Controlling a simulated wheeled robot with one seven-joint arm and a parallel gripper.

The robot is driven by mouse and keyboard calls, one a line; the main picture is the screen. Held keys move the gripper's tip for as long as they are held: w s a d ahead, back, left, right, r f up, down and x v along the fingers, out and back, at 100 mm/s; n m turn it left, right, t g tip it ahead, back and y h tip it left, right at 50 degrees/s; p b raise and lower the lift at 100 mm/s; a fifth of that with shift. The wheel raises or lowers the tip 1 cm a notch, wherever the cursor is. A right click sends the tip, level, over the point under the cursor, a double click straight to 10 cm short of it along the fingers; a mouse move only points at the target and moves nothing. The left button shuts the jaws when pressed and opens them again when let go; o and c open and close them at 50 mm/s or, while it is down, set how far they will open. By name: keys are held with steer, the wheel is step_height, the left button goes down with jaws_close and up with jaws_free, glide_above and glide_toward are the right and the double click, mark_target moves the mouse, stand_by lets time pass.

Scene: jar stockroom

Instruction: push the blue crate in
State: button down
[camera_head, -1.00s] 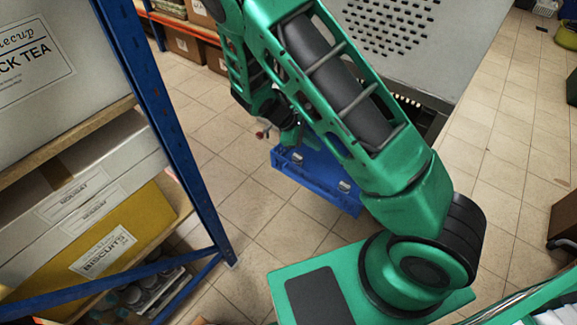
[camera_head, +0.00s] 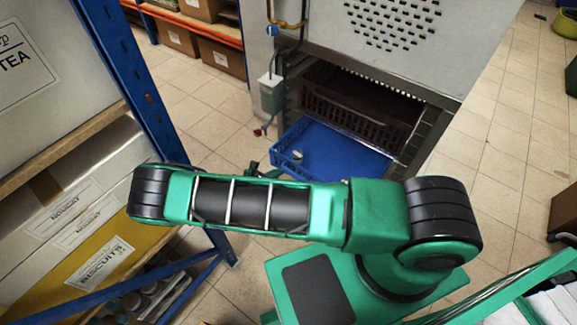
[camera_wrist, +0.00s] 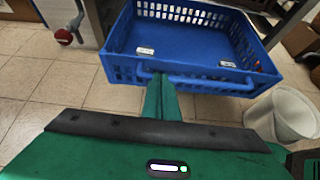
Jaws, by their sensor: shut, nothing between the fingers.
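The blue crate (camera_head: 345,158) juts out of a metal unit low under a perforated panel, its near part hidden behind my arm in the head view. In the wrist view the crate (camera_wrist: 185,42) is seen from above, with slotted walls, a bar along its near wall and small pale labels. My gripper (camera_wrist: 160,82) is shut and empty. Its fingers point at the near wall, left of its middle; I cannot tell whether they touch it. In the head view my gripper is mostly hidden behind my arm.
A brown crate (camera_head: 350,108) sits inside the metal unit (camera_head: 390,40). A blue-framed shelf (camera_head: 170,120) with boxes stands close on the left. A white bucket (camera_wrist: 284,115) stands right of the gripper in the wrist view.

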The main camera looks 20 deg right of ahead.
mark_target(294, 164)
steer(key=x, duration=1)
steer(key=shift+f, duration=0.2)
steer(key=shift+w, duration=0.1)
steer(key=w+d, duration=0.7)
steer(key=d, duration=0.3)
steer(key=w+d, duration=0.7)
steer(key=d, duration=0.4)
steer(key=shift+w+d+r, duration=0.2)
steer(key=shift+w+d, duration=0.05)
steer(key=shift+d, duration=0.1)
